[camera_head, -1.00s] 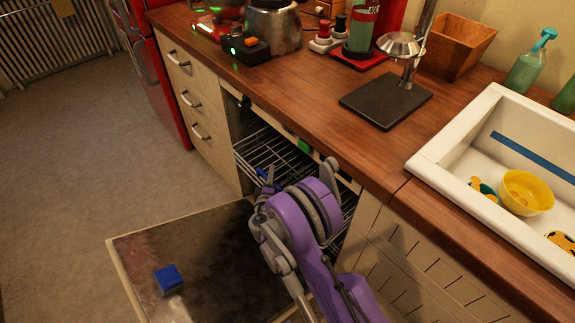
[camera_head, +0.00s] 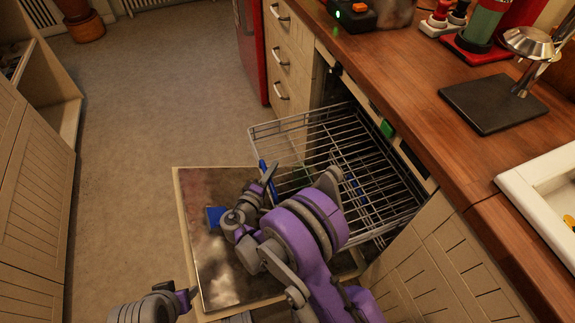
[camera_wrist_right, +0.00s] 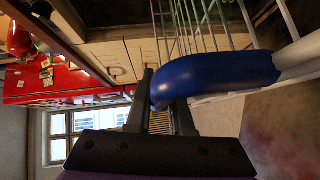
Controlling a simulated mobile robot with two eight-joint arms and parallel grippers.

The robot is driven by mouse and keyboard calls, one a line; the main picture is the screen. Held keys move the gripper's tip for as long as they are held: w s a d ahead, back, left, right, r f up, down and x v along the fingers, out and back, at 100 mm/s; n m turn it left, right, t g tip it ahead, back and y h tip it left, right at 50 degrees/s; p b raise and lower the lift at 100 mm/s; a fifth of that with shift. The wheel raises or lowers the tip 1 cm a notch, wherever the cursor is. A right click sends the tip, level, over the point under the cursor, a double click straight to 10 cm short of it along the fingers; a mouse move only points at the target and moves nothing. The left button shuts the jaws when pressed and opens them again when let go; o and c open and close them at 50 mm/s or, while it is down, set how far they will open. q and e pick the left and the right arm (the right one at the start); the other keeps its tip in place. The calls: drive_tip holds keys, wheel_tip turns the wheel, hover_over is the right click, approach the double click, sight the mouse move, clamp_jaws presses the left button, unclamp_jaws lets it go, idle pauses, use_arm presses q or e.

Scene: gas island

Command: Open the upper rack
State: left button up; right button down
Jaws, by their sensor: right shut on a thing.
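The upper rack (camera_head: 345,150) is a wire rack in the dishwasher under the counter. It is partly slid out, with its front over the lowered door (camera_head: 188,180). My right gripper (camera_head: 268,178) is at the rack's front edge, shut on its blue handle (camera_head: 262,167). In the right wrist view the thick blue handle (camera_wrist_right: 215,78) lies at the dark fingers (camera_wrist_right: 160,100), with rack wires behind it. My left gripper (camera_head: 187,300) is low at the left, apart from the rack; its jaw opening is unclear.
A blue block (camera_head: 214,217) on the door is partly hidden by my right arm. Drawers (camera_head: 285,60) stand beyond the dishwasher, and white cabinets (camera_head: 35,190) line the left. The floor (camera_head: 150,110) between is clear.

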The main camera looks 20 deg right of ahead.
drive_tip(key=shift+a, duration=0.9)
drive_tip(key=c, duration=1.1)
unclamp_jaws()
drive_tip(key=shift+s, duration=0.1)
drive_tip(key=p+v, duration=0.1)
drive_tip(key=v, duration=0.9)
drive_tip(key=shift+s+a, duration=0.25)
drive_tip(key=shift+r, duration=0.1)
